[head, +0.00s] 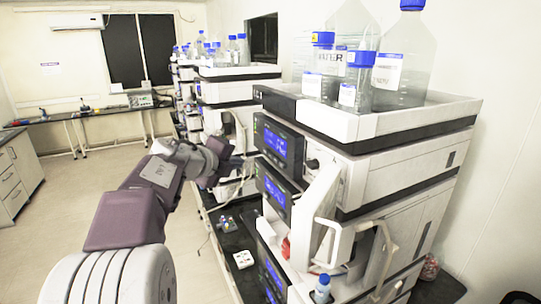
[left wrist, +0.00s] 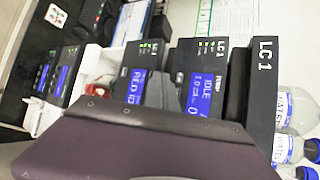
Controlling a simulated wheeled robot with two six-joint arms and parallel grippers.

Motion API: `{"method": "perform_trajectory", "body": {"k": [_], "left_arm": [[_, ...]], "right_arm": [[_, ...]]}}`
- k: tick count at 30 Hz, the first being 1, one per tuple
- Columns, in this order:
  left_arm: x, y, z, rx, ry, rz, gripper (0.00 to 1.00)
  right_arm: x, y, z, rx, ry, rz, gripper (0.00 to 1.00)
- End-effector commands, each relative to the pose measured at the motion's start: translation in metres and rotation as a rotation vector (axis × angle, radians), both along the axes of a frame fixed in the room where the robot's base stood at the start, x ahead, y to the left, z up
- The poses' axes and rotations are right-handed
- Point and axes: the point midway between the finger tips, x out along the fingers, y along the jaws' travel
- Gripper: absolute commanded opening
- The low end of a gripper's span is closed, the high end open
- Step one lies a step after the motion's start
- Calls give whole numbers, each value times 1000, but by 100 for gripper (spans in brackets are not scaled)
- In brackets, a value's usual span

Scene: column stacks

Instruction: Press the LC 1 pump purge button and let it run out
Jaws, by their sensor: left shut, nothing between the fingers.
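The near instrument stack carries the LC 1 label (left wrist: 265,55) on its top module, seen in the left wrist view. The pump module beside it has a lit blue display (left wrist: 201,92) reading IDLE and a 1.0 value; in the head view this display (head: 276,144) is on the stack's upper front. Small marks and lights sit beside the display, but I cannot make out the purge button. My left gripper (head: 236,162) is shut and empty, just left of the stack's front. Its grey fingers (left wrist: 163,92) show before the panels; contact cannot be told. My right gripper is not in view.
Blue-capped bottles (head: 402,60) stand in the white tray (head: 440,104) on top of the stack. A lower module display (head: 274,195) and an open white frame (head: 345,235) are below. Other stacks (head: 236,88) stand behind. The floor (head: 75,215) at left is clear.

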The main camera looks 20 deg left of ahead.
Motion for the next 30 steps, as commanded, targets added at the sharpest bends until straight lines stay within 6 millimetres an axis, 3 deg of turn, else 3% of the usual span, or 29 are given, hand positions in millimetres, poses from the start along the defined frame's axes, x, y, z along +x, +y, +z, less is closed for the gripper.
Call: {"method": "perform_trajectory", "body": {"k": [12,30], "left_arm": [[42,-36,3,-2,1,-1,0],[48,-41,0,-1,0,0,0]], "right_arm": [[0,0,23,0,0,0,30],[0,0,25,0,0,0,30]]}}
